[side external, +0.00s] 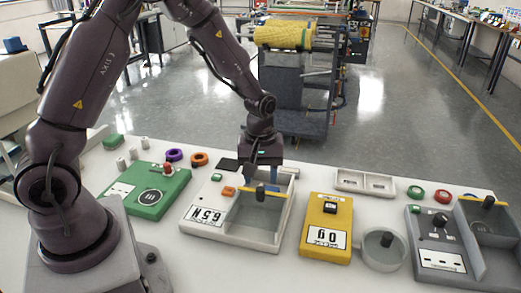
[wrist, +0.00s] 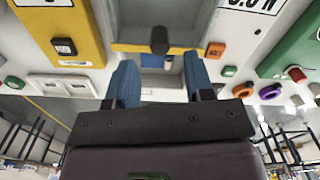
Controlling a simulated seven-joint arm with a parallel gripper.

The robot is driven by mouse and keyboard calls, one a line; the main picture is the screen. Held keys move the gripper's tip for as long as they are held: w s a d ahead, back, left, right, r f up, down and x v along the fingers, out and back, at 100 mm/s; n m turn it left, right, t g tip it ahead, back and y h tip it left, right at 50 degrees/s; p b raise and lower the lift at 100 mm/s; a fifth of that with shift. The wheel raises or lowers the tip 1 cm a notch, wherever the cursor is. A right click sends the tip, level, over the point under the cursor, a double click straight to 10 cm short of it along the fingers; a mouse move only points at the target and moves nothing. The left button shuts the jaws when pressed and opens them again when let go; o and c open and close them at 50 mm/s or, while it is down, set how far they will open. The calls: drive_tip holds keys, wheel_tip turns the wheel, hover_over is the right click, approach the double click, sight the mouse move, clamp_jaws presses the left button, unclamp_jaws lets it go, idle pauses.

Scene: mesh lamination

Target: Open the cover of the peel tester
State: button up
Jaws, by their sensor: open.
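The peel tester (side external: 208,217) is the pale grey machine with an upside-down N readout, in the middle of the bench in the side view. A box-like bay fills its right part. The see-through grey cover (side external: 258,213) seems to lie over the front of this bay, with a yellow strip and a black knob (side external: 260,192) at its rear edge. My gripper (side external: 262,178) points down just behind the knob. In the wrist view my gripper (wrist: 160,64) has its two blue fingers wide apart with nothing between them; the knob (wrist: 159,40) stands just beyond the fingertips.
A green machine (side external: 152,193) stands left of the tester and a yellow one (side external: 327,229) right of it. A two-part white tray (side external: 364,182) and coloured rings lie behind.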

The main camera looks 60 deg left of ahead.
sight(260, 188)
wheel_tip(260, 188, up, 8)
drive_tip(key=shift+r, duration=0.25)
drive_tip(key=s+d+r+m+t, duration=0.2)
drive_tip(key=s+r+m, duration=0.4)
drive_tip(key=s+r, duration=0.1)
drive_tip(key=s+d+r+m+t, duration=0.2)
drive_tip(key=s+r+m, duration=0.4)
drive_tip(key=s, duration=0.4)
drive_tip(key=shift+d+r+t, duration=0.3)
drive_tip(key=shift+r+t, duration=0.15)
drive_tip(key=shift+t, duration=0.35)
